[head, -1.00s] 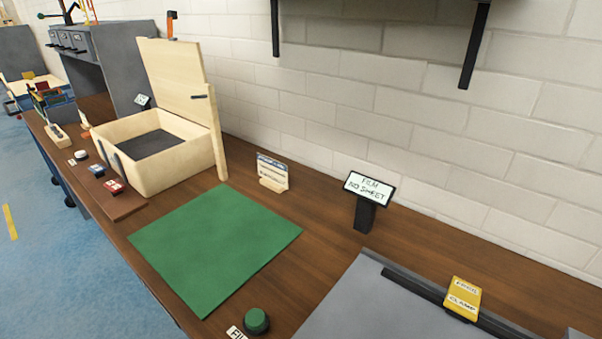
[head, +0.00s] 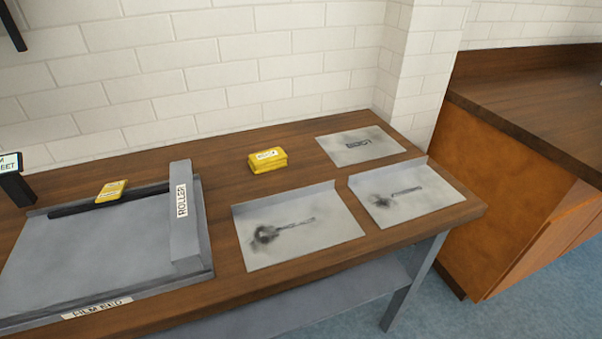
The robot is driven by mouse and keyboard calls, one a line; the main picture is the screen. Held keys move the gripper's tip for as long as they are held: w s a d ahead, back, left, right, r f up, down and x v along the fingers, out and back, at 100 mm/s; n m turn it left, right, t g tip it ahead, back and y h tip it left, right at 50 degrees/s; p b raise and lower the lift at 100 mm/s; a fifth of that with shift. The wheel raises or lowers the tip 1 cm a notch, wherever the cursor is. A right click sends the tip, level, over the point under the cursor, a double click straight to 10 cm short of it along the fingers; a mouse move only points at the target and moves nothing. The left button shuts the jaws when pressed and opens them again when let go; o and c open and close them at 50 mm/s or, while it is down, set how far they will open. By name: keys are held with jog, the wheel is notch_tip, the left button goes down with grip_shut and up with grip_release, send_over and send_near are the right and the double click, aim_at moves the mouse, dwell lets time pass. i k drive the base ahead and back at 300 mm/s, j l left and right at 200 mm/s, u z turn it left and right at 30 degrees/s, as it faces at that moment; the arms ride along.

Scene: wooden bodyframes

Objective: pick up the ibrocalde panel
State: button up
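Three pale grey panels lie on the wooden bench in the head view. The front left panel (head: 325,235) has a raised back edge and a dark smudge with a streak. The front right panel (head: 435,205) looks similar, with a smaller smudge. The back panel (head: 340,140) lies flat and carries a small dark rectangular mark. No name is readable on any of them, so I cannot tell which is the ibrocalde panel. My gripper is not in view.
A grey tray (head: 100,245) with a bar labelled ROLLER (head: 184,220) and a yellow tag (head: 111,191) is at left. A brick wall (head: 260,65) backs the bench. A wooden cabinet (head: 510,190) stands at right, beyond blue floor.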

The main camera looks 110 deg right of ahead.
aim_at(273, 230)
jog(key=z, duration=2)
